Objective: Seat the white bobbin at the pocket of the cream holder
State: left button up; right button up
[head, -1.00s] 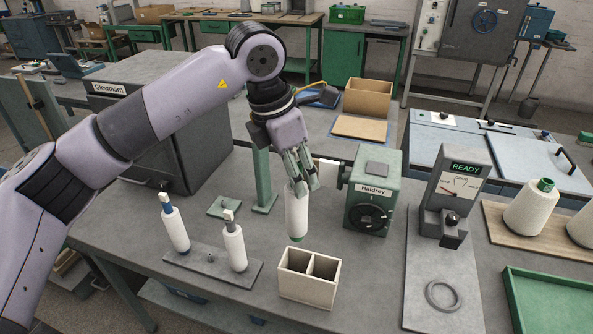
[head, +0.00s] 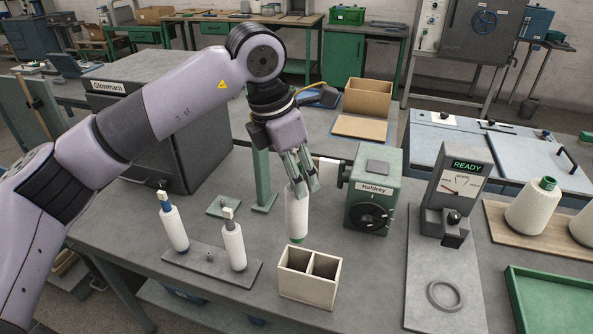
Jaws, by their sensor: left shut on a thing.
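The white bobbin (head: 297,216) hangs nearly upright below my left gripper (head: 305,181), which is shut on its upper end. A green tip shows at the bobbin's lower end. The cream holder (head: 306,290) is an open box on the table with two pockets split by a divider. The bobbin's lower end appears just behind and above the holder's back rim in the head view, outside both pockets. The pocket floors are hidden. My right gripper is not in view.
Two other white bobbins (head: 174,229) stand on a grey base (head: 205,268) to the left. A green Haldrey machine (head: 373,190) stands close on the right. A grey gauge unit (head: 458,190) and a ring (head: 444,295) are farther right. The table in front of the holder is clear.

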aim_at(297, 222)
pick_arm(q)
jog(key=shift+f+b, duration=0.85)
jog(key=shift+f, duration=0.35)
jog(key=shift+f+b, duration=0.45)
jog(key=shift+f, duration=0.1)
jog(key=shift+f+b, duration=1.9)
jog(key=shift+f, duration=0.35)
jog(key=shift+f+b, duration=1.9)
jog(key=shift+f, duration=0.35)
